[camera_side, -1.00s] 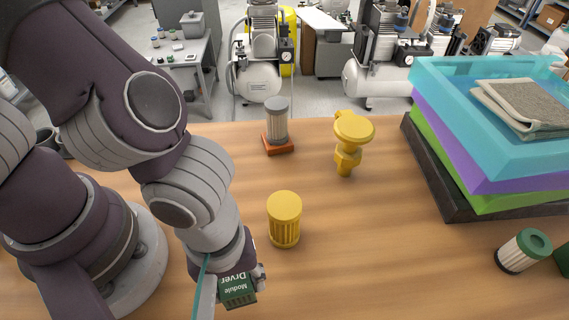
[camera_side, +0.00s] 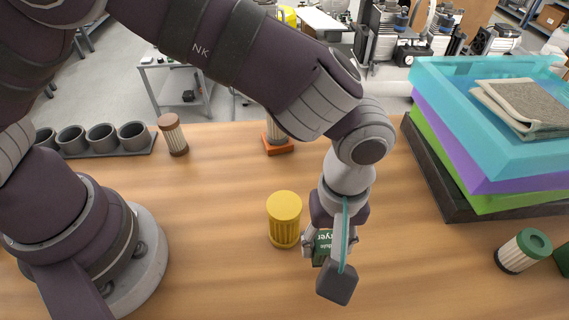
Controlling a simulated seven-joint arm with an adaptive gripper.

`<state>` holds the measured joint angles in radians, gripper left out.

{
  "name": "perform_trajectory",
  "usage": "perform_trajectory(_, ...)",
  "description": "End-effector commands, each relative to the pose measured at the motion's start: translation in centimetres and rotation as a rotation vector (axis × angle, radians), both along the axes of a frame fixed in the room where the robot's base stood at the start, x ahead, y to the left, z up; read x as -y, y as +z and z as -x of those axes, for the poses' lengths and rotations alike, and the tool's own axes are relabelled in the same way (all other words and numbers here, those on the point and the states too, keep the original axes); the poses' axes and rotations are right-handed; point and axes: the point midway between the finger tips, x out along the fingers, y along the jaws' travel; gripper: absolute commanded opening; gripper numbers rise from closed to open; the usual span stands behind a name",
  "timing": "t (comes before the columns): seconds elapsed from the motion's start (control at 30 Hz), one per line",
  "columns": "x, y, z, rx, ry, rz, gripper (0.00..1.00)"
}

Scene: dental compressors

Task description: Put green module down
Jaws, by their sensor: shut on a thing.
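The green module (camera_side: 321,247), with white lettering that reads in part "yer", is held between the fingers of my gripper (camera_side: 328,258). My gripper is shut on it, just right of the yellow ribbed cylinder. One dark finger pad and the wrist hide part of the module. I cannot tell whether the module touches the wooden table (camera_side: 420,285) or hangs a little above it.
A yellow ribbed cylinder (camera_side: 284,220) stands close on the left. Stacked coloured trays (camera_side: 480,165) with a grey cloth fill the right. A green-capped filter (camera_side: 523,251) lies at the right edge. A brown-capped filter (camera_side: 173,135) and a cup rack (camera_side: 110,150) stand at back left.

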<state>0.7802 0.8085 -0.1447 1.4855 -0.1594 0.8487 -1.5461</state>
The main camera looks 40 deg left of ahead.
Motion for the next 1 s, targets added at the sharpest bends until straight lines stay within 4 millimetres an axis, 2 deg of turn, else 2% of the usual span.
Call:
perform_trajectory(0.1, 1.7, -0.3, -1.4, -0.001, -0.001, 0.001, 0.01)
perform_trajectory(0.3, 3.4, -0.5, -2.9, -0.001, 0.002, 0.001, 0.01)
perform_trajectory(0.43, 3.9, -0.5, -3.3, 0.001, -0.001, 0.001, 0.01)
perform_trajectory(0.53, 3.8, -2.7, -3.3, -0.003, -0.001, -0.004, 0.01)
perform_trajectory(0.63, 3.8, -3.8, -3.3, 0.0, -0.001, -0.001, 0.01)
perform_trajectory(0.97, 3.9, -4.2, -3.3, 0.001, 0.0, 0.002, 0.01)
perform_trajectory(1.0, 3.9, -4.2, -3.3, 0.001, 0.0, 0.002, 0.41)
